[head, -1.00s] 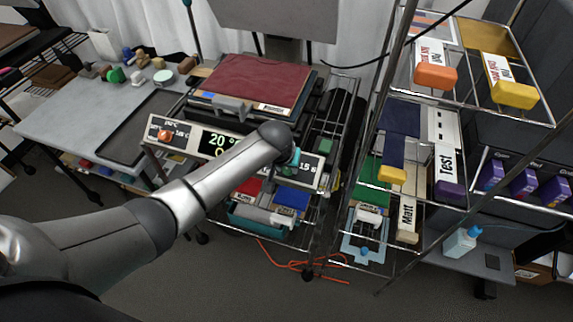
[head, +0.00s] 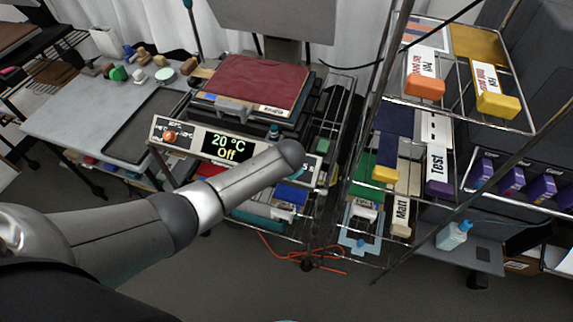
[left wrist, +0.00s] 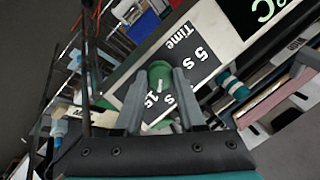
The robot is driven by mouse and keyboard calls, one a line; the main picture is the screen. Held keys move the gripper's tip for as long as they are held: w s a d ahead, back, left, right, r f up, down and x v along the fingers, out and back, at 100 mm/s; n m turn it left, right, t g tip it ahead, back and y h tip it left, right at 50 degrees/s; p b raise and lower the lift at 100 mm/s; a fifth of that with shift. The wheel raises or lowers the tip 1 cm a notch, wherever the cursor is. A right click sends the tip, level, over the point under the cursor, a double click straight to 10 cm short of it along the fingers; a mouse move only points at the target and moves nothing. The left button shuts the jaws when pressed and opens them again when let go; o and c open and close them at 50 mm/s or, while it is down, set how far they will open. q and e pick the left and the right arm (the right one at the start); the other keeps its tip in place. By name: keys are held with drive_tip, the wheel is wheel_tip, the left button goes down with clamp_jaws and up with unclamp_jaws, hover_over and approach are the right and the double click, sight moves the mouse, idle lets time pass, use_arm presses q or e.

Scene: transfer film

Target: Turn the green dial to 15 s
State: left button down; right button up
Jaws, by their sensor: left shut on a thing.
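The green dial (left wrist: 160,74) is between the fingers of my left gripper (left wrist: 160,88) in the left wrist view, and the gripper is shut on it. The dial sits on a dark panel (left wrist: 207,72) with white lettering "Time", "5 s" and "15 s". The dial's pointer setting cannot be read clearly. In the head view my left arm covers the dial and most of that panel. The display (head: 227,146) reads "20 °C" and "Off". My right gripper is not in view.
An orange dial (head: 170,136) is at the left end of the machine's front. A dark red pad (head: 253,80) lies on top. A wire rack (head: 458,116) with coloured-handled boxes stands close on the right. Orange cables (head: 300,259) lie on the floor below.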

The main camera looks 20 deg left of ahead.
use_arm(q)
drive_tip(key=shift+m, duration=0.4)
drive_tip(key=c, duration=0.5)
unclamp_jaws()
drive_tip(key=p+v, duration=0.4)
drive_tip(key=v, duration=1.1)
drive_tip(key=shift+s, duration=0.25)
